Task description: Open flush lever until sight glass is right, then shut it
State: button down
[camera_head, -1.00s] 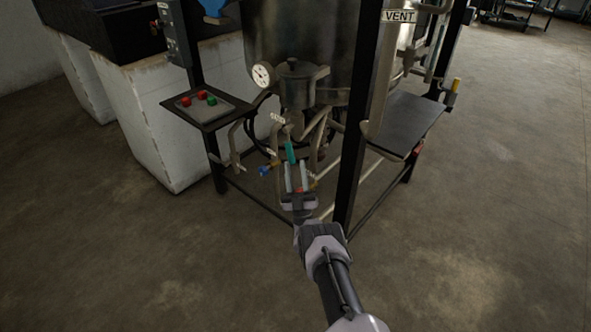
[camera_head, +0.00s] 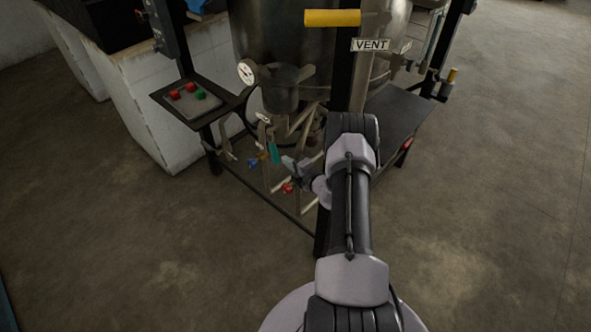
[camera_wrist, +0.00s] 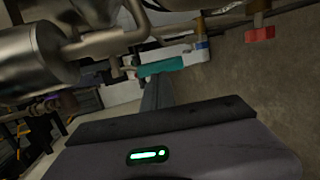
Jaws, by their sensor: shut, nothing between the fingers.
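A teal lever handle (camera_head: 274,152) hangs upright among the pipes below the vessel; which lever is the flush lever cannot be read. In the wrist view the teal handle (camera_wrist: 160,66) lies just beyond the finger ends. My gripper (camera_head: 288,162) is shut and empty, beside the teal handle on its right; whether it touches is unclear. It also shows in the wrist view (camera_wrist: 157,92). A blue handle (camera_head: 253,163) sits left of it and a red handle (camera_head: 288,188) sits below. I cannot pick out the sight glass with certainty.
A black frame post (camera_head: 340,80) stands close behind my arm. A round gauge (camera_head: 247,72) and a button panel (camera_head: 190,98) are at the left. A yellow bar (camera_head: 332,18) and a VENT sign (camera_head: 370,45) are above. The floor at right is open.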

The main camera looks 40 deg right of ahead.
aim_at(276, 156)
jog(key=shift+b+x, duration=0.65)
jog(key=shift+x, duration=1.6)
jog(key=b, duration=0.1)
jog(key=f+t+b, duration=0.1)
jog(key=b, duration=0.1)
jog(key=shift+w+f, duration=0.25)
jog(key=shift+w, duration=0.1)
jog(key=shift+w+f+b, duration=0.25)
jog(key=shift+w+b, duration=0.25)
jog(key=shift+b, duration=0.5)
jog(key=shift+w+r, duration=0.1)
jog(key=shift+w, duration=0.2)
jog(key=shift+r, duration=0.2)
